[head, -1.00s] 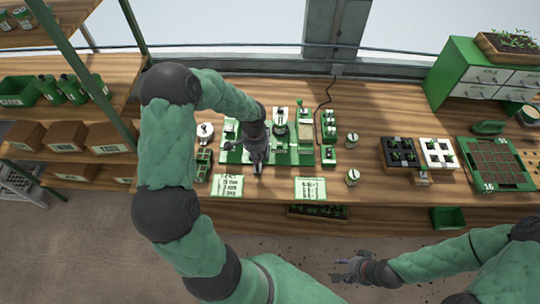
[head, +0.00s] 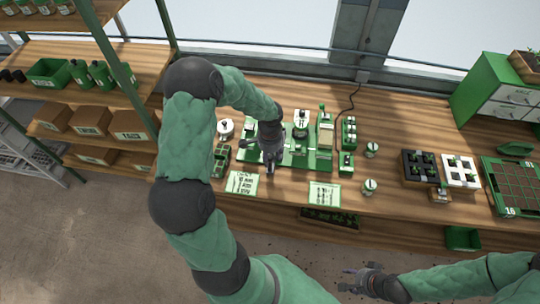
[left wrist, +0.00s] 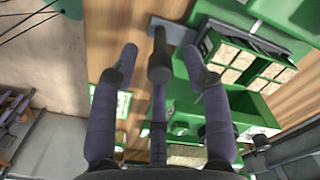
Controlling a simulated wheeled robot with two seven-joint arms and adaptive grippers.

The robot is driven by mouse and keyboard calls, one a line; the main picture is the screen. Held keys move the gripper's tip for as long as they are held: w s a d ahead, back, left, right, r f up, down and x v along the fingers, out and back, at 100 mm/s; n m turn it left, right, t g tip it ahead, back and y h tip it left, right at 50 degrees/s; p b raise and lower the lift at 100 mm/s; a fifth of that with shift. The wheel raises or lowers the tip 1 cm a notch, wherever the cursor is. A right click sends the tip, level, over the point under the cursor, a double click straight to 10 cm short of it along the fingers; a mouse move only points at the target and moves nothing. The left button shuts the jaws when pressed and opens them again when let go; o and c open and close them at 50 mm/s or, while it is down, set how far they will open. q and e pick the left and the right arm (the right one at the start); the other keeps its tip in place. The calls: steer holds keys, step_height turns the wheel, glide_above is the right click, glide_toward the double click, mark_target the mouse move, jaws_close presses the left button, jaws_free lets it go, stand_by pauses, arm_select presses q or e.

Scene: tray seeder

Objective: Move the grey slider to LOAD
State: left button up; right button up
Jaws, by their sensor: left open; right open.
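The green seeder (head: 320,160) lies flat on the wooden bench, with several white, green and grey parts on it. My left gripper (head: 269,168) is over its left front part and hides some of it. In the left wrist view, the open purple fingers (left wrist: 160,60) point toward a grey bar (left wrist: 182,33) at the edge of the green parts. This bar may be the grey slider; I cannot tell whether a finger touches it. The LOAD mark is not readable. My right gripper (head: 350,280) is open and empty, low in front of the bench.
Two printed cards (head: 242,183) and (head: 323,194) lie at the bench's front. Jars (head: 371,149) and a black pot tray (head: 421,166) stand to the right. A shelf rack (head: 110,90) stands left. Bare bench lies between the jars and the pot tray.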

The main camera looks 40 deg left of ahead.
arm_select(q)
step_height(320, 180, up, 12)
stand_by(0.6)
stand_by(0.5)
